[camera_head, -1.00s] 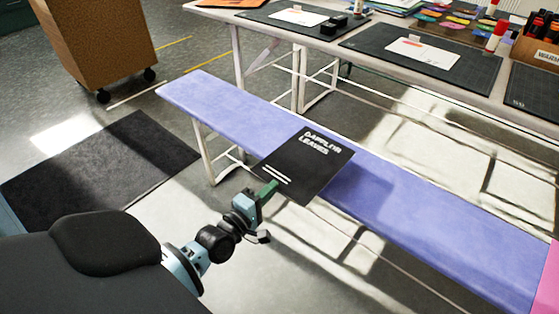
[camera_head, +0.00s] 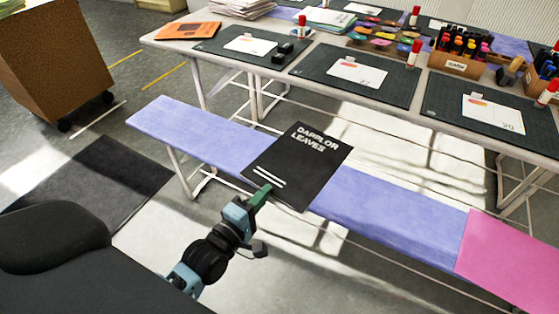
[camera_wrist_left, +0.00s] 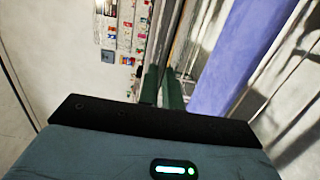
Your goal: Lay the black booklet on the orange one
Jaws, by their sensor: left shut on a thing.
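The black booklet (camera_head: 305,165), with white lettering on its cover, is held out flat over the blue bench in the head view. My left gripper (camera_head: 262,192) is shut on its near left edge. In the left wrist view the green fingers (camera_wrist_left: 161,88) show close together, and the booklet is at most a thin edge there. The orange booklet (camera_head: 187,31) lies on the far left end of the white table, beyond the bench and apart from the black one. My right gripper is not in view.
The blue bench (camera_head: 190,127) stands between me and the table, with a pink sheet (camera_head: 510,255) at its right end. Dark cutting mats (camera_head: 355,90), glue sticks, paper stacks (camera_head: 240,7) and a marker box (camera_head: 455,63) fill the table. A brown cabinet (camera_head: 45,55) stands at left.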

